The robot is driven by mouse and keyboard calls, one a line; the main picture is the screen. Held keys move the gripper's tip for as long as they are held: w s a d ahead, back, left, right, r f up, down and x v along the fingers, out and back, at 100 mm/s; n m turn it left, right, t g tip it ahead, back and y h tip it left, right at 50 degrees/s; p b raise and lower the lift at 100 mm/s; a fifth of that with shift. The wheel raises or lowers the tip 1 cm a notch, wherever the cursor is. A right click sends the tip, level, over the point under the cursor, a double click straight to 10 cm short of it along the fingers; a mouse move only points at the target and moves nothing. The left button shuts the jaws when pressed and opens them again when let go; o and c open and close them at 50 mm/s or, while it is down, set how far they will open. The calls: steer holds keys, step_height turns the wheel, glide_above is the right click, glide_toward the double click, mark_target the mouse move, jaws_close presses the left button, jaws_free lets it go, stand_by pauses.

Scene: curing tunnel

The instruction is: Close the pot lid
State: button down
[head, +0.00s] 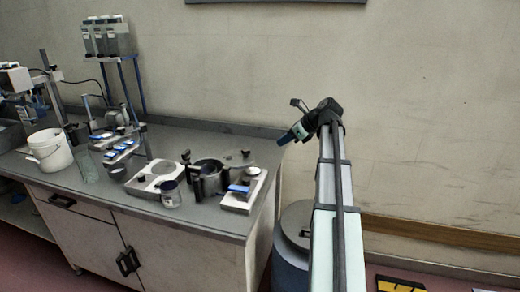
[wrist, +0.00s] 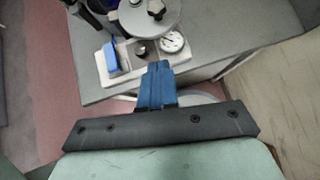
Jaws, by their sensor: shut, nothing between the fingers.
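A dark metal pot (head: 209,184) with black handles stands near the right end of the bench. Its top appears uncovered in the head view. A grey round lid (head: 235,160) with a dark knob shows just behind and right of the pot; I cannot tell whether it is hinged to it. The lid also shows at the top of the wrist view (wrist: 132,22), cut off by the frame edge. My gripper (head: 281,142) is shut and empty, up and right of the lid, apart from it. Its blue fingers (wrist: 157,66) are together in the wrist view.
A pale block (head: 236,207) with a blue part and a round dial (wrist: 172,41) sits at the bench's right edge, by the pot. A hotplate (head: 150,179), a small metal cup (head: 171,196) and a white bucket (head: 47,150) stand left. The wall is behind.

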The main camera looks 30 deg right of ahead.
steer(key=w+a+r+x, duration=0.1)
steer(key=r+x, duration=0.1)
steer(key=x, duration=1)
steer(key=shift+w+a+f, duration=0.2)
steer(key=shift+w+f, duration=0.1)
steer(key=shift+w, duration=0.2)
steer(key=shift+w, duration=0.15)
